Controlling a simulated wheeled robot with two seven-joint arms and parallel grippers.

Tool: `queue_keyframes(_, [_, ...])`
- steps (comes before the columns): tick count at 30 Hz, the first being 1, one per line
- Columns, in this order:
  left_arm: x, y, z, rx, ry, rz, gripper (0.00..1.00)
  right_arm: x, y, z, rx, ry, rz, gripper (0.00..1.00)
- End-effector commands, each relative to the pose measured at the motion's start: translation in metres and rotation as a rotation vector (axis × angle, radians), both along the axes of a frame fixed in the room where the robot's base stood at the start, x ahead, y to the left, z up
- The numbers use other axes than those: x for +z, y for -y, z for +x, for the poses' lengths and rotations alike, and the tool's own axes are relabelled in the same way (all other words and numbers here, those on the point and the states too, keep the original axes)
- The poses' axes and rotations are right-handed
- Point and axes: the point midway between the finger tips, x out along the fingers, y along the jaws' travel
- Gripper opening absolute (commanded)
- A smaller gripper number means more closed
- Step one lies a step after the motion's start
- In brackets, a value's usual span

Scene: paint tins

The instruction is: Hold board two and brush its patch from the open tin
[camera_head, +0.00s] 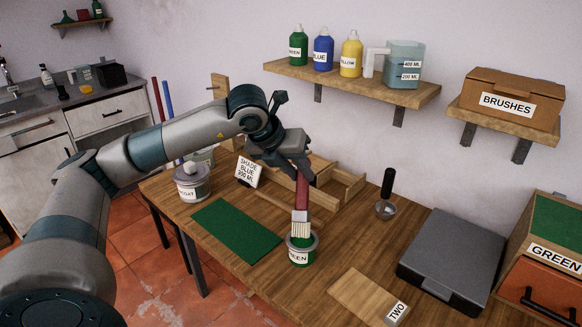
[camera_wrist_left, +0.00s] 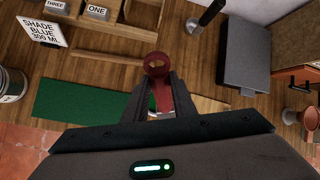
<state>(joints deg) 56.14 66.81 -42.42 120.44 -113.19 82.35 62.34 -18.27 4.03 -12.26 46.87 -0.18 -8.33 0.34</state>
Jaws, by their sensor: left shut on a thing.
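My left gripper (camera_head: 303,165) is shut on a brush (camera_head: 301,198) with a dark red handle. The brush hangs upright, its pale bristles at the mouth of the open green tin (camera_head: 301,254); I cannot tell whether they touch paint. In the left wrist view the handle (camera_wrist_left: 158,82) sits between the fingers and mostly hides the tin. Board two (camera_head: 362,296), a plain wooden board labelled TWO, lies flat right of the tin near the table's front edge. No paint shows on its visible face. My right gripper is not in view.
A green mat (camera_head: 237,231) lies left of the tin. A white tin (camera_head: 192,182) and a "SHADE BLUE 300 ML" card (camera_head: 248,171) stand behind it. A wooden divided tray (camera_head: 333,185) is at the back. A grey case (camera_head: 452,258) stands to the right.

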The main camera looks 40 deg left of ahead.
Motion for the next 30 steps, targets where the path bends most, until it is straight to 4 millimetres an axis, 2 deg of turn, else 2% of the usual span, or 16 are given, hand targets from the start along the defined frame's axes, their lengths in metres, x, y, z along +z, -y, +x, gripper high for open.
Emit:
queue_keyframes(6, [0.003,-0.020,0.006,0.246,0.073,0.013,0.01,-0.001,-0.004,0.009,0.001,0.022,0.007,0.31])
queue_keyframes(10, [0.006,-0.027,0.007,0.322,0.094,0.016,0.01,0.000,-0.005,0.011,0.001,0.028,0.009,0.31])
queue_keyframes(30, [0.000,-0.029,0.007,0.345,0.097,0.020,0.01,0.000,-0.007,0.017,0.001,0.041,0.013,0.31])
